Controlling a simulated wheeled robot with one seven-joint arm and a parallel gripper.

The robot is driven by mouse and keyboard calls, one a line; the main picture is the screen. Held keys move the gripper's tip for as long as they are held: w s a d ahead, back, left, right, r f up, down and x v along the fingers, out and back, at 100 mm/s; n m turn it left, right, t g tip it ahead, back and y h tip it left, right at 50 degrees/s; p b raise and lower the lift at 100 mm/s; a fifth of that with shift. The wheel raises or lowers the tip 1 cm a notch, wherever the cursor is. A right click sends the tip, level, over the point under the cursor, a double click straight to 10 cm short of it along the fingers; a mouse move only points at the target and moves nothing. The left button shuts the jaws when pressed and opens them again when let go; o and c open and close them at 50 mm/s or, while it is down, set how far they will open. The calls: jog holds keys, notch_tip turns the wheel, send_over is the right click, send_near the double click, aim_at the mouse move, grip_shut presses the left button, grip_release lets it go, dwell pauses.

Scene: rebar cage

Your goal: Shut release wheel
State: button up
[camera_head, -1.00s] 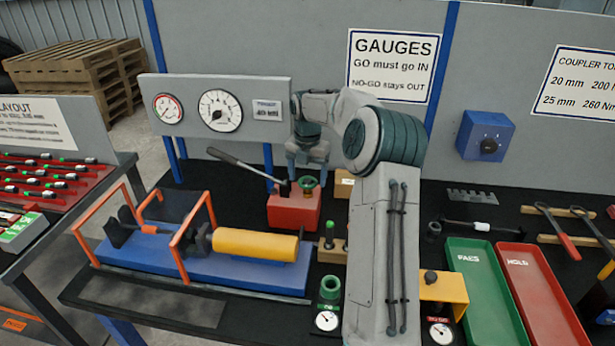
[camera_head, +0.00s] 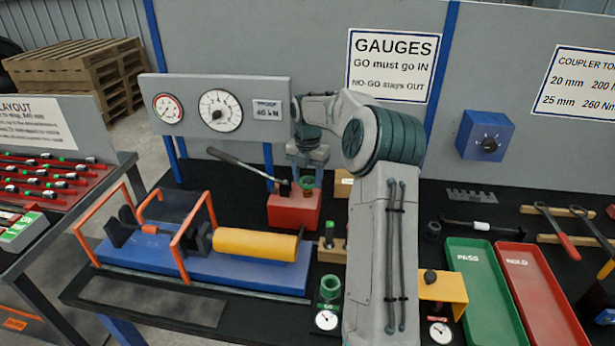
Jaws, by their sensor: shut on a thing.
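The release wheel (camera_head: 308,184) is a small green handwheel on top of the red pump block (camera_head: 292,210), at the middle of the bench. My gripper (camera_head: 307,173) points straight down over it and is shut on the wheel. The fingers partly hide the wheel's rim, so its exact turn is hard to read. The pump's long grey lever (camera_head: 235,164) rises to the left from the same block.
The gauge panel (camera_head: 268,90) with two dials stands behind the pump. A blue press bed (camera_head: 200,265) with orange frames and a yellow cylinder (camera_head: 255,245) lies front left. Green (camera_head: 480,300) and red trays (camera_head: 545,300) lie right.

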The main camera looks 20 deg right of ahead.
jog(key=m+p, duration=0.1)
jog(key=m, duration=0.2)
jog(key=shift+m, duration=0.4)
jog(key=m, duration=0.4)
jog(key=shift+m, duration=0.3)
jog(key=m, duration=0.4)
jog(key=shift+w+m+p, duration=0.1)
jog(key=shift+m+p, duration=0.2)
jog(key=shift+p, duration=0.05)
jog(key=m, duration=1.3)
jog(key=shift+m, duration=0.3)
jog(key=m, duration=0.8)
jog(key=shift+d, duration=0.1)
jog(key=shift+m, duration=0.4)
